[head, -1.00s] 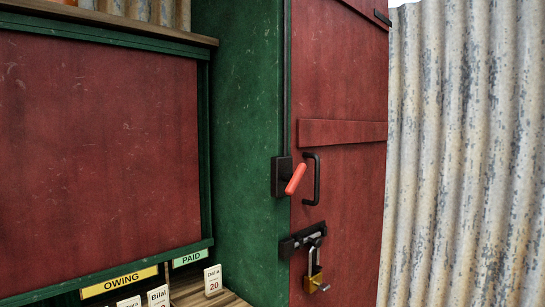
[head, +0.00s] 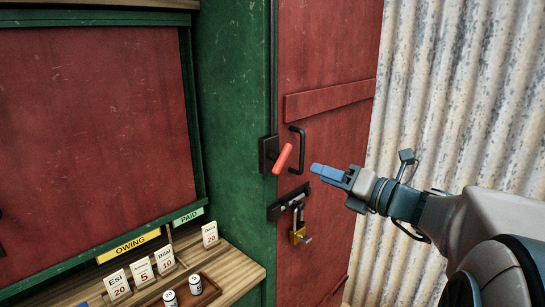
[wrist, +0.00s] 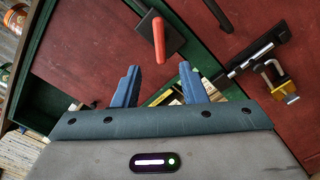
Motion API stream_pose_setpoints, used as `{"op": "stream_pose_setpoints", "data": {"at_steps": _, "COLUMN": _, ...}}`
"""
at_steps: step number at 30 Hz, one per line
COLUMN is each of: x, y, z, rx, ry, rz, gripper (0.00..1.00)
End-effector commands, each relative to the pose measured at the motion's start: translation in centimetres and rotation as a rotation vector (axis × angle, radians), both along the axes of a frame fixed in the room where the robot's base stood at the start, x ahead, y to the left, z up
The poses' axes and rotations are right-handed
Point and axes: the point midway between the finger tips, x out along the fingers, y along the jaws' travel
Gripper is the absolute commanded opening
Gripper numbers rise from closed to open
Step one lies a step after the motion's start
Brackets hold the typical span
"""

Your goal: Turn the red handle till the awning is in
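The red handle (head: 283,158) sticks out from a dark square plate on the green post beside the red door, tilted with its upper end to the right. In the wrist view the red handle (wrist: 158,40) lies beyond the fingertips, roughly between them. My gripper (head: 318,171) is to the right of the handle in the head view, apart from it. In the wrist view my gripper (wrist: 158,78) has its two blue fingers spread wide with nothing between them. No awning can be made out in these frames.
A black door pull (head: 300,150) is just right of the handle. Below hang a bolt and brass padlock (head: 298,233). A wooden counter (head: 238,271) at lower left bears price cards and a tray (head: 207,294) with small pots. A corrugated wall (head: 440,80) stands at right.

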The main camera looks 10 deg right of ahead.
Motion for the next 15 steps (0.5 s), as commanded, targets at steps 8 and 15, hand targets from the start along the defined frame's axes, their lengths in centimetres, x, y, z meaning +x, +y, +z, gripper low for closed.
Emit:
{"op": "stream_pose_setpoints", "data": {"at_steps": 8, "x": 4.9, "y": 3.7, "z": 0.0, "rx": -0.003, "ry": 0.002, "rz": 0.005, "gripper": 0.38}}
{"op": "stream_pose_setpoints", "data": {"at_steps": 15, "x": 8.0, "y": 5.9, "z": 0.0, "rx": -0.003, "ry": 0.001, "rz": 0.004, "gripper": 0.38}}
